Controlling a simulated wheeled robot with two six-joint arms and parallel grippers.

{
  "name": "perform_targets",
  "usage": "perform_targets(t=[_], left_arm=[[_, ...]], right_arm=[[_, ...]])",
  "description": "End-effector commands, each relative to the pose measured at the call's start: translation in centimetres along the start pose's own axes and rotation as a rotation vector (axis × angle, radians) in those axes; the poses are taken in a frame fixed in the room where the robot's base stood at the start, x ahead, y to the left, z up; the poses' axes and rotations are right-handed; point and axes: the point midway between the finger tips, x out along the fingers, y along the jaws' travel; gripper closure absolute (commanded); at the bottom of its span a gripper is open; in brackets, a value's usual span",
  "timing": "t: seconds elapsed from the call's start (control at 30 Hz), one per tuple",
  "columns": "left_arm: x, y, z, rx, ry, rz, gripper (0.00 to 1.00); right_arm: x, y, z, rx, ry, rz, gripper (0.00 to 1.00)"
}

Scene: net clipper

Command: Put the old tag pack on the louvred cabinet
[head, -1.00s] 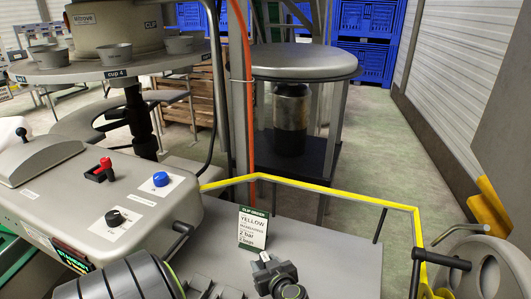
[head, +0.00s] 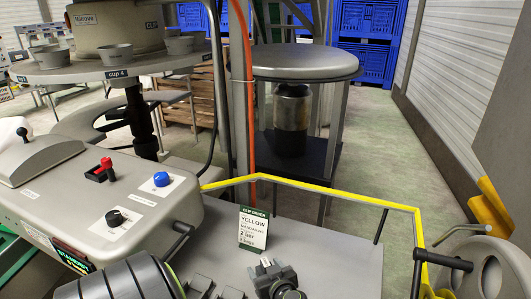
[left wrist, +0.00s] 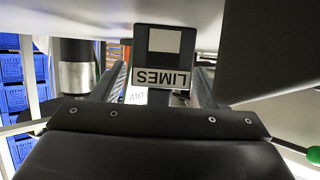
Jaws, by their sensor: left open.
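My left gripper (head: 268,266) is low in the middle of the head view, above the grey bench top. In the left wrist view its two ridged fingers (left wrist: 160,88) stand apart, open. Between and beyond them is a dark block (left wrist: 165,43) with a pale square and a white label reading LIMES. I cannot tell whether it is the old tag pack or whether a finger touches it. Nothing in view can be surely named as the louvred cabinet. My right gripper is not in view.
A yellow-edged grey bench (head: 340,240) carries a standing order card (head: 253,229) just behind my left gripper. A round table (head: 303,62) is behind.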

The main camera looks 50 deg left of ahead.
Motion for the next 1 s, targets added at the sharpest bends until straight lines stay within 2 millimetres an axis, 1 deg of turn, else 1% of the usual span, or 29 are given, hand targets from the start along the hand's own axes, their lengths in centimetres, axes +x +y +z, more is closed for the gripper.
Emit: perform_targets(t=[0.1, 0.13, 0.4, 0.6, 0.73, 1.0], left_arm=[[-0.3, 0.0, -0.3, -0.001, -0.001, 0.000, 0.33], [-0.6, 0.0, -0.1, -0.002, -0.003, 0.001, 0.33], [-4.9, 0.0, 0.1, -0.004, -0.004, 0.000, 0.33], [-7.0, 0.0, -0.1, -0.001, -0.002, 0.000, 0.33], [-7.5, 0.0, -0.2, 0.000, -0.001, 0.000, 0.33], [-7.6, 0.0, -0.2, 0.000, 0.001, 0.000, 0.33]], right_arm=[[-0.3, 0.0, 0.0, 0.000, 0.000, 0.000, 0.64], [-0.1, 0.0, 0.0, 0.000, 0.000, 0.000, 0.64], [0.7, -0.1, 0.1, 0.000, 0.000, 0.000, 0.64], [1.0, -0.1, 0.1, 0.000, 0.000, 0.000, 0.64], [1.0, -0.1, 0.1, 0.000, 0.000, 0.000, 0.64], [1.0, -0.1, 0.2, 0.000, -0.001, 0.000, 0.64]])
